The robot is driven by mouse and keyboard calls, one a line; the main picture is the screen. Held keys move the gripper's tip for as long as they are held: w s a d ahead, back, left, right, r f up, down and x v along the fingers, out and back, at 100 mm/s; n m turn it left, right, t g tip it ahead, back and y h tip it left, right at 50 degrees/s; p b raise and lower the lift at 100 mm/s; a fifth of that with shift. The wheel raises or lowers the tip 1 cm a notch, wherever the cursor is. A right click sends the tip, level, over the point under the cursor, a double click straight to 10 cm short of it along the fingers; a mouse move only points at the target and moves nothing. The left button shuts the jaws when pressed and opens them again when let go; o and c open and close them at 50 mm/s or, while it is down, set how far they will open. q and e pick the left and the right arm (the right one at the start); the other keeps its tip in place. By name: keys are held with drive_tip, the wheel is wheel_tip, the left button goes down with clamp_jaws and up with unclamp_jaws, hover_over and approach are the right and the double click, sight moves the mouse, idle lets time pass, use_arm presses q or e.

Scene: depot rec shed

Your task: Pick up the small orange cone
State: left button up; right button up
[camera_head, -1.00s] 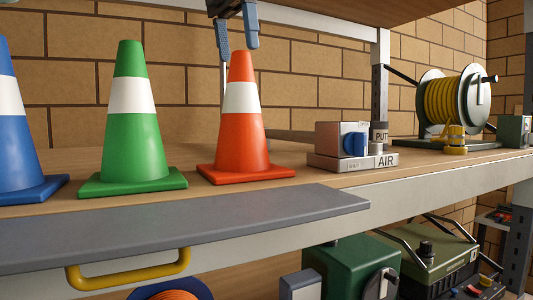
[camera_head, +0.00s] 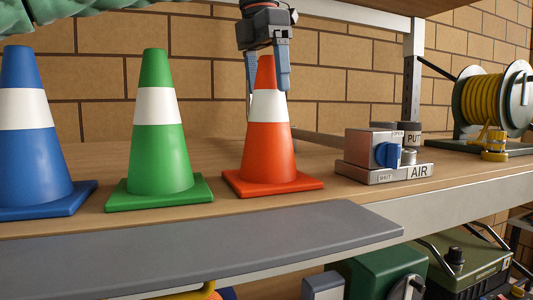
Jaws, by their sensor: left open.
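The small orange cone (camera_head: 268,152) stands upright on the wooden shelf, with a white band and a square base. My left gripper (camera_head: 268,84) comes down from above, open, with its blue fingers on either side of the cone's top. One finger passes in front of the cone's right side and the other shows at its left. I cannot tell whether either finger touches it. My right gripper is not in view.
A green cone (camera_head: 154,150) and a blue cone (camera_head: 30,155) stand to the left. A box with a blue knob (camera_head: 388,155) and AIR label is to the right, then a yellow hose reel (camera_head: 484,100). A grey flap (camera_head: 200,245) runs along the front edge.

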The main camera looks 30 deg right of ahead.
use_arm(q)
drive_tip(key=shift+s+f, duration=0.35)
drive_tip(key=shift+f, duration=0.05)
drive_tip(key=shift+w+d+f, duration=0.1)
drive_tip(key=shift+d+f, duration=0.05)
drive_tip(key=shift+d, duration=0.15)
drive_tip(key=shift+w, duration=0.15)
drive_tip(key=c, duration=0.5)
drive_tip(key=shift+a, duration=0.2)
drive_tip(key=c, duration=0.7)
drive_tip(key=shift+d, duration=0.15)
clamp_jaws()
